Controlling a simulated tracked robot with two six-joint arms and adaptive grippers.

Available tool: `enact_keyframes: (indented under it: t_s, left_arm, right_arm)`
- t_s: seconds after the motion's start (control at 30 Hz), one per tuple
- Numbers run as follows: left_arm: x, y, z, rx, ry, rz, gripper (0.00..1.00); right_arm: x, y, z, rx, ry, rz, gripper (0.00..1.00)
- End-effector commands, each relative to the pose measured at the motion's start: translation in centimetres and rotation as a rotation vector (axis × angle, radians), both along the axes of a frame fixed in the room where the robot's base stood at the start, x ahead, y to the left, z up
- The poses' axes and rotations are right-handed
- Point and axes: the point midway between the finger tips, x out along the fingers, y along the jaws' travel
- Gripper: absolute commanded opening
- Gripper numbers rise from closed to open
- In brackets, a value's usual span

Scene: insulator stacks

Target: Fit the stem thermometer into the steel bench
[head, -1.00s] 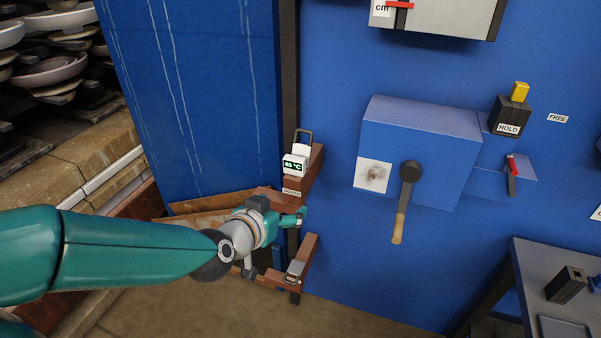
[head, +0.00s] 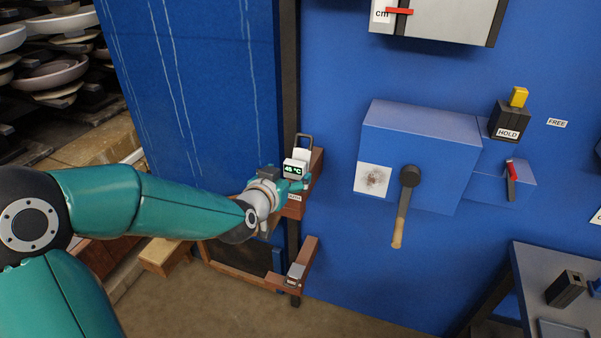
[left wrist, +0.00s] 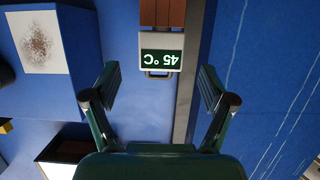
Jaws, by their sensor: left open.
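The thermometer (head: 297,168), a white body with a green "45 °C" display and a dark loop handle, sits at a brown bracket on the blue wall. It also shows upside down in the left wrist view (left wrist: 160,58). My left gripper (head: 291,186) is at the thermometer's front, partly covering its lower part. In the left wrist view its open fingers (left wrist: 160,88) frame the handle's sides, with the display just beyond; I see no contact. The thermometer's stem is hidden. The steel bench (head: 533,262) is at the lower right. My right gripper is out of view.
A blue box with a wooden-handled lever (head: 402,215) stands out from the wall. A black HOLD block (head: 509,120) is right of it. A black block (head: 565,287) stands on the bench. A lower brown bracket (head: 305,260) projects below the thermometer. Shelves stand at the left.

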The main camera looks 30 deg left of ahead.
Motion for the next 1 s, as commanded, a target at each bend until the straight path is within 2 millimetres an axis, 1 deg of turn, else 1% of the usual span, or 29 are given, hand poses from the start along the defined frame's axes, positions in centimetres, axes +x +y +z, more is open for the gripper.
enact_keyframes:
  t_s: [0.17,0.23,0.5,0.6,0.8,0.83,0.87,1.0]
  left_arm:
    - [0.8,0.2,-0.2,0.0,0.0,0.0,0.83]
    - [1.4,0.4,-0.4,0.0,0.002,0.0,0.83]
    - [4.7,1.1,-1.3,-0.001,0.002,-0.001,0.83]
    - [5.2,1.2,-1.6,-0.001,0.001,-0.001,0.83]
    - [5.3,1.2,-1.6,0.0,0.0,-0.001,0.83]
    - [5.2,1.2,-1.6,0.0,0.0,-0.001,0.82]
    - [5.3,1.2,-1.6,0.0,0.0,-0.001,0.77]
    - [5.2,1.2,-1.6,-0.001,0.0,-0.002,0.53]
  right_arm:
    - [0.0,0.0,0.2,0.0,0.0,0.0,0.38]
    - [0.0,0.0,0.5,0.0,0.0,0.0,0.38]
    - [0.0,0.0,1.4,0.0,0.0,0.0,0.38]
    - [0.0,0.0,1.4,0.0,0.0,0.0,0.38]
    - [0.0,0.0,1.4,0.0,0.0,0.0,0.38]
    - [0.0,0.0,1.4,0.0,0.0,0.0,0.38]
    - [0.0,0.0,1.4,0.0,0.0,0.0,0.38]
    - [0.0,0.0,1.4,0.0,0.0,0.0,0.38]
